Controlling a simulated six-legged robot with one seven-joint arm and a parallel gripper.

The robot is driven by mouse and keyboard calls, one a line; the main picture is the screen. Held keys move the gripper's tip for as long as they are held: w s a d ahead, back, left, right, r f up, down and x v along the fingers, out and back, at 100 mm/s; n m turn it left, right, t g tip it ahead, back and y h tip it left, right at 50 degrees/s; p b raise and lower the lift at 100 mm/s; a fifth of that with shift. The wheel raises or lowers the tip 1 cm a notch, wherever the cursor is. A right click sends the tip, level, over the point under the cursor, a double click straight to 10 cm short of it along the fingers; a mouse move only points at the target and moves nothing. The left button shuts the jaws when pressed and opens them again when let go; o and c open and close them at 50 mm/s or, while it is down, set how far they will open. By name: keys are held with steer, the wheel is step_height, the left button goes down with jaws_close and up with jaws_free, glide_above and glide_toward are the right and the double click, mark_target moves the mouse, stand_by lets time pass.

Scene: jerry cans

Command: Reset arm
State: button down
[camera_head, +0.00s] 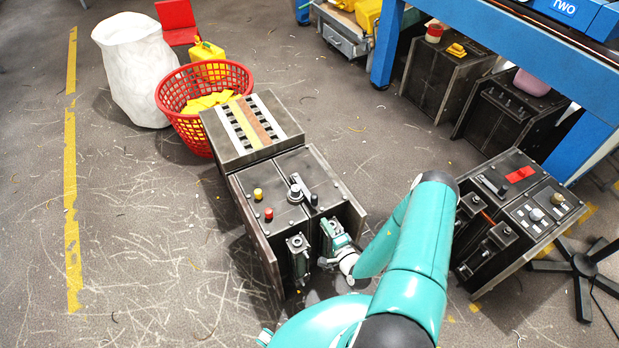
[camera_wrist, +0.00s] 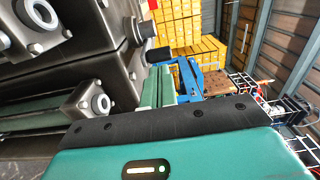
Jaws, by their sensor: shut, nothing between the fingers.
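My gripper (camera_head: 332,232) is at the front of the dark control box (camera_head: 290,178) in the head view, at the end of my teal arm. In the wrist view its teal fingers (camera_wrist: 160,86) are together with nothing held between them. The same box (camera_wrist: 70,75) fills the left of the wrist view, close beside the fingers. I cannot tell whether they touch it. The box top carries a yellow button (camera_head: 258,194), a red button (camera_head: 268,214) and a grey lever (camera_head: 295,190).
A red basket (camera_head: 203,90) with yellow pieces and a white sack (camera_head: 135,65) stand behind the box. Another control box (camera_head: 510,215) is on the right, near a black stand (camera_head: 583,266). A blue table (camera_head: 500,35) is at the back right. The left floor is clear.

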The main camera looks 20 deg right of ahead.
steer(key=w+a+r+n+g+y, duration=0.1)
steer(key=a+r+n+g+y, duration=0.25)
steer(key=r, duration=0.45)
steer(key=w+a+r+n+g+y, duration=0.25)
steer(key=r+n+y, duration=0.2)
steer(key=r, duration=0.35)
steer(key=w+a+r+n+g+y, duration=0.1)
steer(key=a+r+n+g+y, duration=0.3)
steer(key=r, duration=0.4)
steer(key=s+a+r+n+g+h, duration=0.1)
steer(key=s+a+r+n+g, duration=0.1)
steer(key=s+a+r+g, duration=0.3)
steer(key=s+a+r+n+g, duration=0.2)
steer(key=s+r, duration=0.1)
steer(key=r, duration=0.4)
steer(key=s+d+r+t+h, duration=0.2)
steer(key=s+r+h, duration=0.4)
steer(key=r, duration=0.3)
steer(key=s+d+r+t+h, duration=0.2)
steer(key=s+r+h, duration=0.4)
steer(key=s+r, duration=0.3)
steer(key=shift+d+n+t+h, duration=0.2)
steer(key=shift+n+t+h, duration=0.1)
steer(key=shift+n, duration=0.1)
steer(key=shift+d, duration=0.2)
